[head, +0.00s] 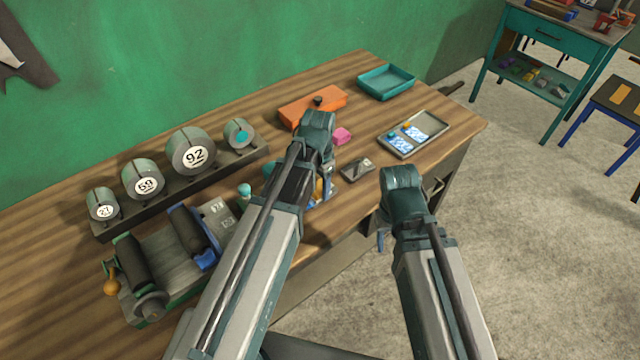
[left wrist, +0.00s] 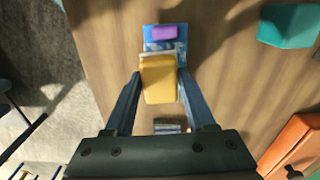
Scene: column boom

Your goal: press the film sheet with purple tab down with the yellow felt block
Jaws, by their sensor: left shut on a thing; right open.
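My left gripper (left wrist: 158,88) is shut on the yellow felt block (left wrist: 158,82), with a finger on each side of it. In the left wrist view the blue film sheet (left wrist: 150,32) with the purple tab (left wrist: 164,32) lies just beyond the block. The block covers the near part of the sheet; I cannot tell whether it touches it. In the head view my left arm mostly hides this spot, and a bit of the yellow block (head: 319,188) shows. My right gripper (head: 383,238) is open, off the table's front edge, its fingers mostly hidden by its wrist.
A grey tray (head: 434,140) with two sheets stands at the right of the table. A rack with numbered rolls (head: 193,155) and a roller machine (head: 165,258) stand left.

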